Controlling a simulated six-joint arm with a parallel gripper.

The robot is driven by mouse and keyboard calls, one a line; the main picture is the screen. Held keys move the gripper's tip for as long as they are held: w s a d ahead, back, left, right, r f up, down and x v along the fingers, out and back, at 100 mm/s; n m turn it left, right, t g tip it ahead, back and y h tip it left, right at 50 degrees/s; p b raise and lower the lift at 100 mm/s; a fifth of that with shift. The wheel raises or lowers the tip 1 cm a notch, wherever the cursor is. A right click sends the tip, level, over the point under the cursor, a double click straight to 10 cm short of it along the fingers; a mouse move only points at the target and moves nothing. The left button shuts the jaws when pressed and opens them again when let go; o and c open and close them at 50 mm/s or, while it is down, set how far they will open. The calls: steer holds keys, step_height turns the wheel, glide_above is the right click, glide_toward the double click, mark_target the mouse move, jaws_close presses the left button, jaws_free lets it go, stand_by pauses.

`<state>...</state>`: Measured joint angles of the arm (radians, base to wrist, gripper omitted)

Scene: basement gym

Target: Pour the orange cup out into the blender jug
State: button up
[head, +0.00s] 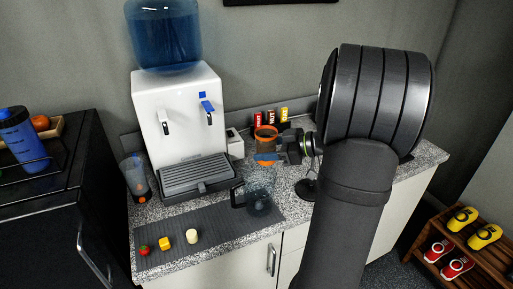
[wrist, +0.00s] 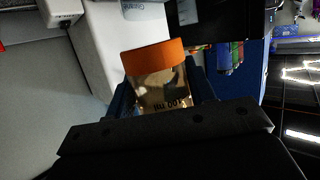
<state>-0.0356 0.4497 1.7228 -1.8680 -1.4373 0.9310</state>
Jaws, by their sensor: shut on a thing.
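The orange cup (head: 265,145) is clear with an orange rim and looks upright in the head view. My gripper (head: 270,157) is shut on it, with blue fingers around its body. In the wrist view the cup (wrist: 160,75) sits between the fingers, with its orange rim away from the palm; brownish contents seem to show through its wall. The blender jug (head: 260,187) is clear with a dark handle at its left and stands on the grey mat. The cup is held above the jug's mouth or a little behind it; I cannot tell which. The cup's inside is hidden.
A white water dispenser (head: 180,120) stands left of the cup. A clear tumbler (head: 134,175) is at the counter's left end. Red, yellow and pale food pieces (head: 165,237) lie on the mat's (head: 215,247) left part. Several coloured packets (head: 272,116) stand at the back.

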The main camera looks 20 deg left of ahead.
steer(key=shift+w+d+r+n+t+h, duration=0.1)
steer(key=shift+w+r+n+t+h, duration=0.1)
steer(key=shift+w+n+t+h, duration=0.3)
steer(key=shift+w+d+r+n+t+h, duration=0.1)
steer(key=shift+w+r+n+t+h, duration=0.15)
steer(key=shift+n, duration=0.45)
steer(key=n+t, duration=0.1)
steer(key=w+n+t+h, duration=0.1)
steer(key=n+t, duration=0.1)
steer(key=shift+w+d, duration=0.25)
steer(key=shift+f+n+t+h, duration=0.2)
steer(key=shift+f+n+t, duration=0.1)
steer(key=shift+n+t, duration=0.45)
steer(key=shift+f+n+t+h, duration=0.25)
steer(key=shift+f+n+t, duration=0.05)
steer(key=shift+n+t, duration=0.4)
steer(key=shift+f+n+t+h, duration=0.2)
steer(key=shift+f+n+t, duration=0.1)
steer(key=shift+n+t, duration=0.45)
stand_by(1.0)
